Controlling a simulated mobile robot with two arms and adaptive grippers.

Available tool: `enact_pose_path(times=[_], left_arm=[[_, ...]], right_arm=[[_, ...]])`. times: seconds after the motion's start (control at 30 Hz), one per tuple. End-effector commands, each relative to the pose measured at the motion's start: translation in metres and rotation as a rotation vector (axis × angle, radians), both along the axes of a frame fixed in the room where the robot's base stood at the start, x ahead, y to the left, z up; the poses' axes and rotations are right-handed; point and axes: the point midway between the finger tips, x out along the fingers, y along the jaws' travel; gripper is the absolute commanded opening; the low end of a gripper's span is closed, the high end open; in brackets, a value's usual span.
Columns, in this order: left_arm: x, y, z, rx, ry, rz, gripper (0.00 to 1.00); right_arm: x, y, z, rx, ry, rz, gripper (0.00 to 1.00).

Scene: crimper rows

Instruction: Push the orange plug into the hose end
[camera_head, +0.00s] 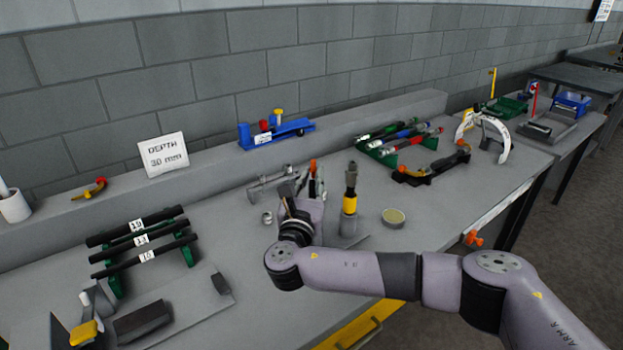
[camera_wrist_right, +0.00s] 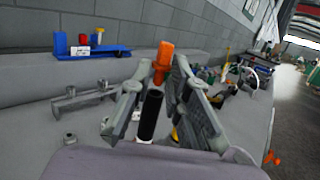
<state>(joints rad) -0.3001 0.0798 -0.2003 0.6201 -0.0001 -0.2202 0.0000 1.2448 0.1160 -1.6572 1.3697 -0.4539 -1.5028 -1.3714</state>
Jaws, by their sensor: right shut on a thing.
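The orange plug (camera_wrist_right: 163,60) stands upright between the fingertips of my right gripper (camera_wrist_right: 156,80), which is shut on it. A black hose end (camera_wrist_right: 151,114) stands upright just below the plug, between the fingers. The plug's narrow lower part is at the hose mouth; I cannot tell how far in it sits. In the head view the plug's orange top (camera_head: 313,166) shows above my right gripper (camera_head: 308,184), whose body hides the hose there. My left gripper is not in view.
A grey metal fixture (camera_head: 270,184) is to the left. Black hoses lie on a green rack (camera_head: 188,252). A "DEPTH 30 mm" card (camera_head: 164,154) stands on the ledge.

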Motion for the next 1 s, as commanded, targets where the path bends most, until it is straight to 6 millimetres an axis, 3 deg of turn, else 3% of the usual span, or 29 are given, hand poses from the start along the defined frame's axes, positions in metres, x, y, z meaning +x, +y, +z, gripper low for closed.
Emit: enact_pose_path(times=[0.5,1.0], left_arm=[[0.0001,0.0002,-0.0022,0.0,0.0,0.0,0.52],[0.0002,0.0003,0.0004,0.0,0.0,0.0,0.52]], right_arm=[[-0.0003,0.0,-0.0112,0.0,0.006,0.0,0.07],[-0.0004,0.0011,-0.0081,-0.005,0.0,0.0,0.07]])
